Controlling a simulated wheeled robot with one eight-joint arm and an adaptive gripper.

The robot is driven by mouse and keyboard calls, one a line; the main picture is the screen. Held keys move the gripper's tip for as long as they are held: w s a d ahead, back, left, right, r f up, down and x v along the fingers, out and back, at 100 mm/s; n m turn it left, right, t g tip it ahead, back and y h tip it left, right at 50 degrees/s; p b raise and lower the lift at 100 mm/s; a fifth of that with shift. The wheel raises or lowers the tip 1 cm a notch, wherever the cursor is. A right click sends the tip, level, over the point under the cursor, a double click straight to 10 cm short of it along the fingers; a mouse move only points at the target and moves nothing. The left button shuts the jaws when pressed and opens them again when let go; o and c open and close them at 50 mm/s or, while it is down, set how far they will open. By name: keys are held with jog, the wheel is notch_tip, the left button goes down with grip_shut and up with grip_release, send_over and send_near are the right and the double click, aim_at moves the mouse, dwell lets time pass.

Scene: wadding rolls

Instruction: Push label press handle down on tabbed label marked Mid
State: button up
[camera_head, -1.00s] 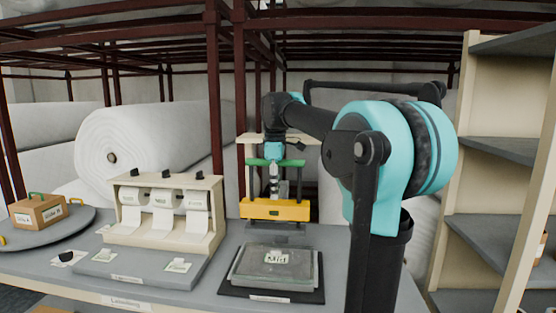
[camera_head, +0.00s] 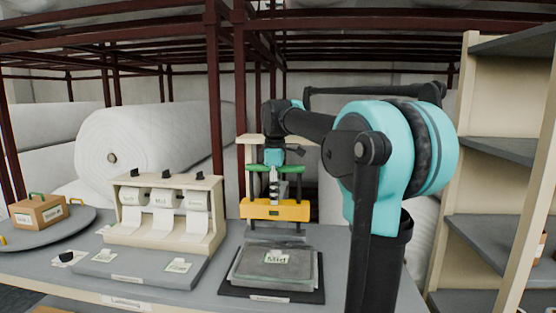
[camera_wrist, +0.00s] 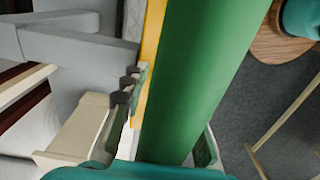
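The label press has a green handle bar (camera_head: 292,169) above a yellow crosspiece (camera_head: 258,211). My gripper (camera_head: 274,190) points down at the middle of the handle, in front of it. The tabbed label marked Mid (camera_head: 277,257) lies on the grey pad (camera_head: 250,276), in front of the press.
A cardboard box (camera_head: 40,214) sits on a round platform further left. Shelves (camera_head: 490,150) stand at right.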

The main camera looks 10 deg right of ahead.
jog(key=shift+f, duration=1.2)
jog(key=shift+w+r, duration=0.1)
jog(key=shift+r, duration=9.1)
notch_tip(320, 180, up, 6)
jog(key=shift+f, duration=0.1)
